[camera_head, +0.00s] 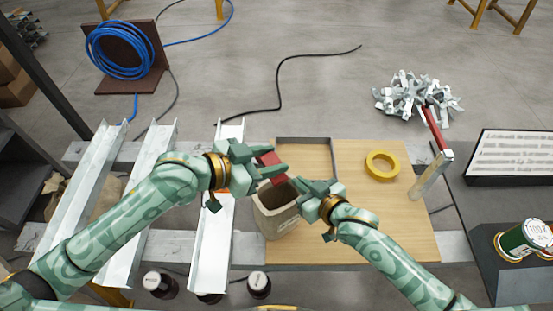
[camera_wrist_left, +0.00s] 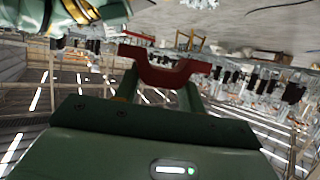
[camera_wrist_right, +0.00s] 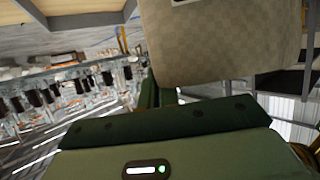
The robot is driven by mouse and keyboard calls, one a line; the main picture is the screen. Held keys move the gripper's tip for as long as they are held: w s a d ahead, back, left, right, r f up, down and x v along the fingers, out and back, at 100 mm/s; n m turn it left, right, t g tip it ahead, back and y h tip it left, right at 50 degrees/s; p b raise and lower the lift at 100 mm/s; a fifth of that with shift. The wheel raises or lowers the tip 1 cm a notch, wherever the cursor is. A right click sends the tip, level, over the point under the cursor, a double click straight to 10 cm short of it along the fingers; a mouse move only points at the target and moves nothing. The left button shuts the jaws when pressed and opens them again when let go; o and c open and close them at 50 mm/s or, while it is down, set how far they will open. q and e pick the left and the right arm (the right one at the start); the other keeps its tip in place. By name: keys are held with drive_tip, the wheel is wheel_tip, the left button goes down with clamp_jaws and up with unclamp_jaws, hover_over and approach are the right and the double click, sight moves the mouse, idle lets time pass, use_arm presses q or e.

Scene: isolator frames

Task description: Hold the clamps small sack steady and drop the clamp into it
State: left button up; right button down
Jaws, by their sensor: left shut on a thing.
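The red clamp (camera_head: 270,166) is held by my left gripper (camera_head: 262,170) above the small sack. It also shows in the left wrist view (camera_wrist_left: 165,76), with the fingers shut on it. The small beige sack (camera_head: 276,222) stands upright at the left edge of the wooden board, its mouth open and dark inside. My right gripper (camera_head: 301,184) is at the sack's upper right rim. The sack fills the upper right of the right wrist view (camera_wrist_right: 225,45). It hides the tips of the right fingers, so their hold on the rim is unclear.
The wooden board (camera_head: 370,220) carries a yellow tape ring (camera_head: 382,165) and a grey open-topped tray (camera_head: 304,139). Metal channels (camera_head: 150,190) lie to the left.

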use_arm(q)
wheel_tip(320, 180, down, 6)
drive_tip(key=o, duration=1.3)
drive_tip(key=v, duration=1.2)
